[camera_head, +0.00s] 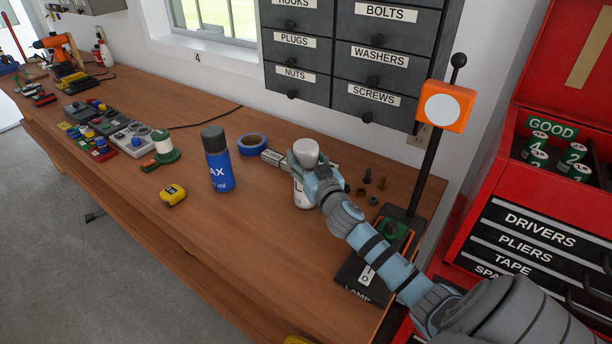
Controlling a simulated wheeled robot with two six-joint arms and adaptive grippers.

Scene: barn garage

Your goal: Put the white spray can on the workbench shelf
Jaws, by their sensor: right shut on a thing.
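The white spray can (302,193) stands upright at the workbench top, its white cap showing above my fingers. My right gripper (304,168) is shut on the can around its upper part, with the arm coming in from the lower right. The fingers hide part of the can, and I cannot tell whether its base touches the wood. The wooden workbench (240,225) runs from the far left to the front right. No workbench shelf shows clearly.
A blue spray can (218,165) stands left of the white can, with blue tape (252,145) behind. A yellow tape measure (173,195) lies farther left. Grey labelled drawers (350,50) hang above. A lamp (446,107) and red tool chest (500,215) stand right. Bare wood lies in front.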

